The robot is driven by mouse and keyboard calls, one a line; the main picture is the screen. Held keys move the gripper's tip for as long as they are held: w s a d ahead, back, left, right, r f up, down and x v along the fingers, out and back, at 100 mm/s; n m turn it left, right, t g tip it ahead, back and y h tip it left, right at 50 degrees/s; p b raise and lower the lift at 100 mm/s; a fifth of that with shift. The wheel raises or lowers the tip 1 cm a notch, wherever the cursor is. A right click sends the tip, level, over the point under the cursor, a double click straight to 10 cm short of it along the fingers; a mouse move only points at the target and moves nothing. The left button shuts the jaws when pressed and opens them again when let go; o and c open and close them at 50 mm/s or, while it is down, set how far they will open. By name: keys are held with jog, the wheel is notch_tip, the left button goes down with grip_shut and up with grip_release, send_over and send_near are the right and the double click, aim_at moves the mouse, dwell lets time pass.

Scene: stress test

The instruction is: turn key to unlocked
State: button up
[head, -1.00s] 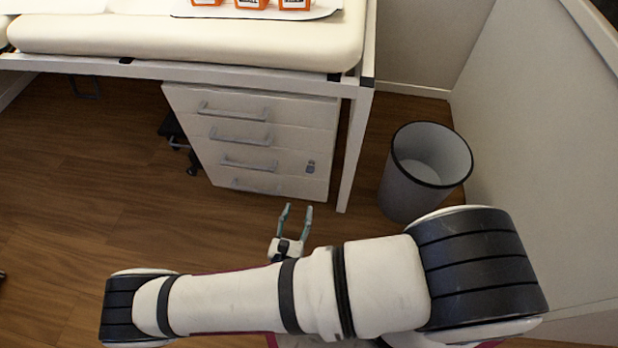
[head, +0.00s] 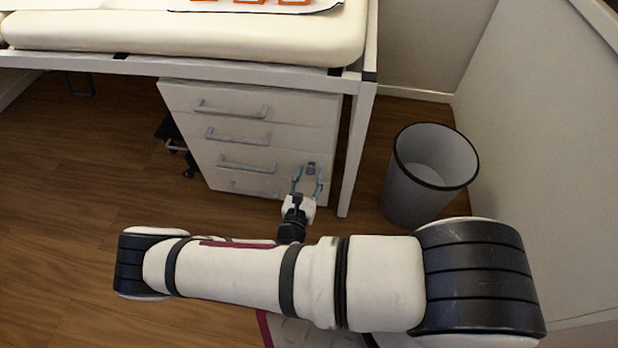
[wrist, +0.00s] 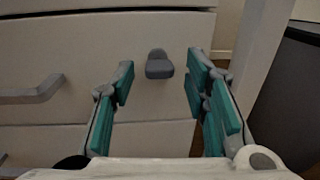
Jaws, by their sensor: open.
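The key (wrist: 159,65) is a small grey knob-like piece on the drawer front. In the wrist view it sits between the two fingers, a little beyond their tips and apart from both. In the head view the key (head: 311,168) shows just past the fingertips, near the right edge of the cabinet. My gripper (wrist: 158,85) is open and empty, with teal finger pads, and points at the drawer front. It also shows in the head view (head: 308,183). Whether the key stands at locked or unlocked I cannot tell.
The white drawer cabinet (head: 262,107) has several grey handles and stands under a padded bench (head: 200,42). A white bench leg (head: 357,150) is close to the right of my gripper. A grey bin (head: 410,190) stands further right. The wooden floor at left is mostly clear.

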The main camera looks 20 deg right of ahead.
grip_shut()
dwell(0.4)
jog(key=n+p, duration=0.1)
jog(key=n, duration=0.8)
jog(key=n+t+p, duration=0.1)
jog(key=n, duration=0.8)
jog(key=shift+s+d+r+n+y, duration=0.1)
jog(key=shift+d+n+y, duration=0.1)
jog(key=shift+n+y, duration=0.1)
dwell(0.4)
